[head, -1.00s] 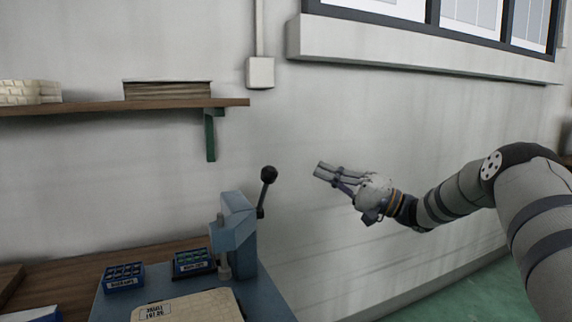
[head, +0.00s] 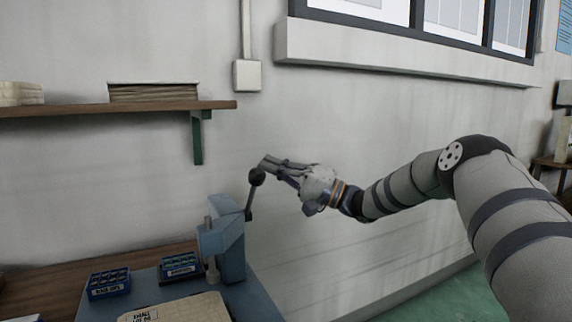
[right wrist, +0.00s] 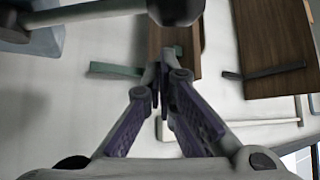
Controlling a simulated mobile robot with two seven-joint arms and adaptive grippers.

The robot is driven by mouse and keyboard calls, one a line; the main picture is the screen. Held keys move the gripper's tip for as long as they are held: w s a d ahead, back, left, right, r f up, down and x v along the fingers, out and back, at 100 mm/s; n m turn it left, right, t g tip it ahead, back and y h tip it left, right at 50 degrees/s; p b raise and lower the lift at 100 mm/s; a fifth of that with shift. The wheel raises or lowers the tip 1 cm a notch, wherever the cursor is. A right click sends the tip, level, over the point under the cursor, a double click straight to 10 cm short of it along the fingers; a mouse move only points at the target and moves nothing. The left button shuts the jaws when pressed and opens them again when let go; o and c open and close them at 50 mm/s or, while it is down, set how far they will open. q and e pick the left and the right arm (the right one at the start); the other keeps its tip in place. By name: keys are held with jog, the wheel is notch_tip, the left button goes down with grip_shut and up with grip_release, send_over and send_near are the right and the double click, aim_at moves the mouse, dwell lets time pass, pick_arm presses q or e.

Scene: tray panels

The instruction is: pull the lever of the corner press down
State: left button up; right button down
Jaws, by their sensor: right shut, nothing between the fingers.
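The corner press (head: 226,245) is a blue-grey body at the right rear of a blue-grey base plate. Its lever (head: 249,205) stands up, leaning slightly right, with a dark round knob (head: 257,177) on top. My right gripper (head: 266,162) is shut and empty, its fingertips just above and beside the knob. Whether they touch it cannot be told in the head view. In the right wrist view the shut fingertips (right wrist: 163,75) show below the knob (right wrist: 176,9) in the picture, apart from it. The left gripper is not in view.
Two blue bins of small parts, one (head: 109,284) at left and one (head: 181,267) nearer the press, stand by a labelled pale pad (head: 185,308). A wooden shelf (head: 130,107) is on the wall above.

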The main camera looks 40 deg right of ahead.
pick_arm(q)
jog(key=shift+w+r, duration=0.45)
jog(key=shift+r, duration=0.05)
pick_arm(e)
jog(key=shift+s+a, duration=0.6)
jog(key=shift+s, duration=0.1)
jog(key=shift+f, duration=0.1)
